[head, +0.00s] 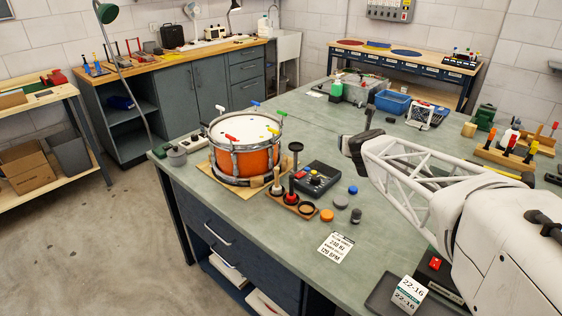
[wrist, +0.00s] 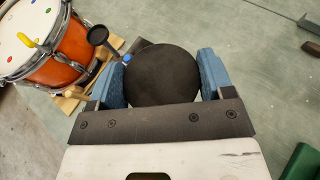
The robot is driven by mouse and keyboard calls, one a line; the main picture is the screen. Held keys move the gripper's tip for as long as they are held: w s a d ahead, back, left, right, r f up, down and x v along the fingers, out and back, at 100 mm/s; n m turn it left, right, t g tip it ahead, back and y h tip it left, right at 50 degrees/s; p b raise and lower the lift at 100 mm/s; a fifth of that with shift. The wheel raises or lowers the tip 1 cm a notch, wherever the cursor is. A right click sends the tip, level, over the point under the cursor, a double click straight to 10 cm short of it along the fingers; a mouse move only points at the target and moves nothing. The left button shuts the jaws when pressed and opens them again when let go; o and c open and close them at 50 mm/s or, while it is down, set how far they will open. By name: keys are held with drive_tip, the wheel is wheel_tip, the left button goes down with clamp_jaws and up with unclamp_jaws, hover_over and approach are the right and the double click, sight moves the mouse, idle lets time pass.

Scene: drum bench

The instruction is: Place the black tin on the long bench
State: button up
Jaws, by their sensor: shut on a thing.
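My gripper (wrist: 164,78) is shut on a round black tin (wrist: 160,70), with blue finger pads on both sides of it in the wrist view. Its dark top faces the camera. In the head view my gripper (head: 357,143) is above the grey-green bench top, right of the drum; there I cannot tell the tin from the gripper's dark parts. A long wood-topped bench (head: 165,66) with grey cabinets runs along the back left wall. The grey-green bench (head: 300,262) under my arm is also long; I cannot tell which is meant.
An orange drum (head: 243,155) stands on the near bench, with a black device (head: 316,179) and small round lids beside it. A blue bin (head: 393,102) and a tool rack (head: 502,158) stand farther right. The wooden bench carries tools, a black case (head: 172,36) and lamps.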

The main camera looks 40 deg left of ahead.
drive_tip(key=shift+s+a+f, duration=0.15)
drive_tip(key=shift+s+a, duration=0.35)
drive_tip(key=shift+a, duration=0.2)
drive_tip(key=shift+a+f, duration=0.1)
drive_tip(key=shift+w+f+n+g, duration=0.25)
drive_tip(key=shift+w+n+g, duration=0.05)
drive_tip(key=shift+w, duration=0.2)
drive_tip(key=shift+w+f+y, duration=0.1)
drive_tip(key=shift+w+y, duration=0.15)
drive_tip(key=shift+y, duration=0.15)
drive_tip(key=w+d+f+n+g+y, duration=0.2)
drive_tip(key=w+d+f+n+g, duration=0.1)
drive_tip(key=w, duration=0.4)
drive_tip(key=w+d+f+n+g+y, duration=0.2)
drive_tip(key=w+d+f+n+g, duration=0.2)
drive_tip(key=w+f+n+g, duration=0.2)
drive_tip(key=shift+w+d+f+n+g, duration=0.3)
drive_tip(key=shift+w+n+g, duration=0.3)
drive_tip(key=shift+w+g, duration=0.4)
idle(0.9)
drive_tip(key=shift+w, duration=0.1)
idle(0.4)
